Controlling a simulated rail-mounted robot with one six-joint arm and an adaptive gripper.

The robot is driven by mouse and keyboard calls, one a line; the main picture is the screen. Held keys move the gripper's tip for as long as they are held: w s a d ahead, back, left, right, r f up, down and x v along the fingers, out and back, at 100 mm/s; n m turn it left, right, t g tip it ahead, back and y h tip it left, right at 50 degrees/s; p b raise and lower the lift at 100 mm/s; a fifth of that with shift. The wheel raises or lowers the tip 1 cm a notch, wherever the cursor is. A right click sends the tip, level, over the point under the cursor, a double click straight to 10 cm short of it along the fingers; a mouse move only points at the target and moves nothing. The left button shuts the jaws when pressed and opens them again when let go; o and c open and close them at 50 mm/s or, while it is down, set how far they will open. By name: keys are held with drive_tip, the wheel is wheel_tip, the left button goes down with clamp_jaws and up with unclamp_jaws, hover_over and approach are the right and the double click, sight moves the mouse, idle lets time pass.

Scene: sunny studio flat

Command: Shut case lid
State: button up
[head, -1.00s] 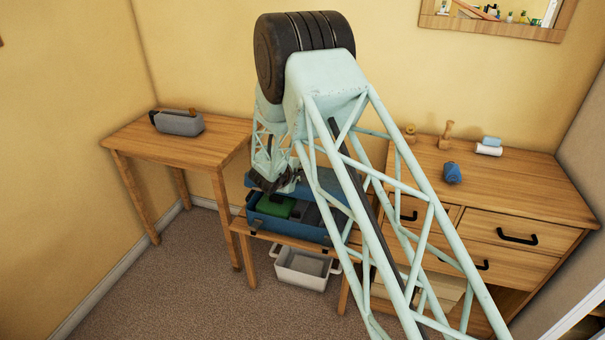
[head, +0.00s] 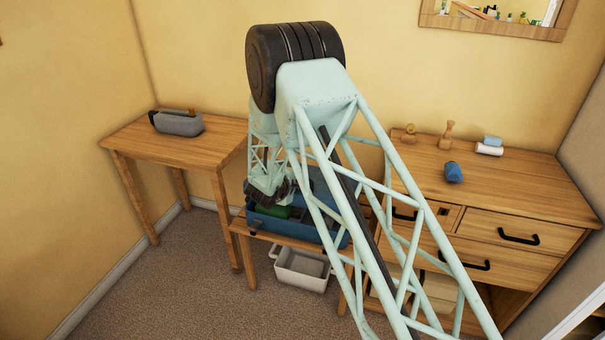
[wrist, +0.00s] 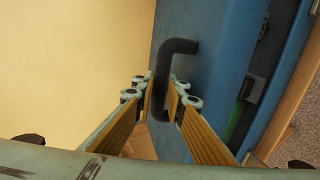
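The blue case (head: 330,237) stands on a low wooden stand, its lid (head: 317,183) raised. Green and dark contents show in the opening. In the wrist view the blue lid (wrist: 205,75) fills the middle, with the case's inside and a green item to its right. A black bar handle (wrist: 178,46) is fixed to the lid. My gripper (wrist: 160,92) has its fingers on either side of this handle, close against it, and looks shut on it. In the head view my gripper (head: 271,190) is at the case's left part; my arm covers some of the case and lid.
A wooden side table (head: 135,135) with a grey toolbox-like item (head: 178,123) stands at left. A dresser (head: 520,185) with small items and a blue roll (head: 453,172) stands at right. A white bin (head: 300,270) sits below the case. Carpet in front is free.

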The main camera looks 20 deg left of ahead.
sight(295, 199)
drive_tip(key=shift+s+f+b, duration=0.25)
drive_tip(key=shift+s+f, duration=0.2)
drive_tip(key=shift+f, duration=0.35)
drive_tip(key=shift+s+f+b, duration=0.25)
drive_tip(key=shift+s+f, duration=0.2)
drive_tip(key=shift+f, duration=0.3)
drive_tip(key=shift+f+t, duration=0.15)
drive_tip(key=shift+t, duration=0.15)
drive_tip(key=shift+s+f+b, duration=0.2)
drive_tip(key=shift+s+f, duration=0.1)
drive_tip(key=shift+f, duration=0.25)
drive_tip(key=shift+s+f+b, duration=0.15)
drive_tip(key=shift+s+f, duration=0.1)
drive_tip(key=shift+f, duration=0.35)
drive_tip(key=shift+s+d+f, duration=0.1)
drive_tip(key=shift+s+f, duration=0.25)
drive_tip(key=shift+f, duration=0.4)
drive_tip(key=shift+o, duration=0.7)
drive_tip(key=shift+f, duration=0.1)
